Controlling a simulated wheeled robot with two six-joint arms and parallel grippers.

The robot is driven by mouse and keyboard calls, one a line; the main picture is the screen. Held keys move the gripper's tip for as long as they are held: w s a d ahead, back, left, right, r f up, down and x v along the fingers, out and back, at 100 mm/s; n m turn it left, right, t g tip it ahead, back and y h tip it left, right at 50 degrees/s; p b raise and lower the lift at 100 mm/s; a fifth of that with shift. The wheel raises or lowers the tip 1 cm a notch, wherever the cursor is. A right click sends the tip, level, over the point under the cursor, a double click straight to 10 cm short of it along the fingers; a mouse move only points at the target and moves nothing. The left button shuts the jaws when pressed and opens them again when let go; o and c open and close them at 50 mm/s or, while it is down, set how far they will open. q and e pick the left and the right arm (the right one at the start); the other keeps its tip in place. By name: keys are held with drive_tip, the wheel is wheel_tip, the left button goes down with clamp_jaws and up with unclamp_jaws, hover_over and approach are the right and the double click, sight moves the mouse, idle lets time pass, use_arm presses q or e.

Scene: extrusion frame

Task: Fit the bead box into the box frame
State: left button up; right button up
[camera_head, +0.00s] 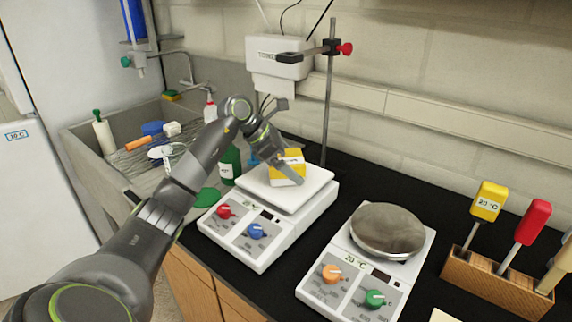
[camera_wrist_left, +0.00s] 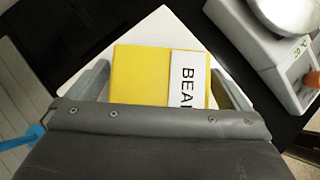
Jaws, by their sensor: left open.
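The bead box (camera_head: 290,153) is a yellow block with a white label, sitting on the white square plate of the left hot plate unit (camera_head: 262,232). In the left wrist view the bead box (camera_wrist_left: 142,75) fills the middle, its label reading "BEA" before it is cut off. My left gripper (camera_head: 284,168) is open and low over the plate, with a finger on either side of the box. In the left wrist view the fingers of my left gripper (camera_wrist_left: 163,85) flank the box; I cannot tell whether they touch it. No box frame is recognisable in either view. My right gripper is not in view.
A second hot plate with a round metal top (camera_head: 388,230) stands at the right. A stand rod (camera_head: 328,110) rises behind the plate. A sink (camera_head: 110,180) lies left, and a wooden rack (camera_head: 490,285) right.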

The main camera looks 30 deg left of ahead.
sight(295, 157)
use_arm(q)
drive_tip(key=c, duration=1.2)
drive_tip(key=shift+o, duration=0.2)
drive_tip(key=shift+r, duration=0.2)
drive_tip(key=shift+r, duration=0.25)
drive_tip(key=shift+s+a+r+b, duration=0.1)
drive_tip(key=shift+s+r+b, duration=0.05)
drive_tip(key=shift+r+b, duration=0.45)
drive_tip(key=shift+s+a+r+b, duration=0.1)
drive_tip(key=shift+r+b, duration=0.3)
drive_tip(key=shift+r, duration=0.25)
drive_tip(key=s+a+b, duration=0.1)
drive_tip(key=s+b, duration=1.1)
drive_tip(key=s, duration=0.5)
drive_tip(key=shift+s, duration=0.2)
drive_tip(key=shift+r, duration=0.1)
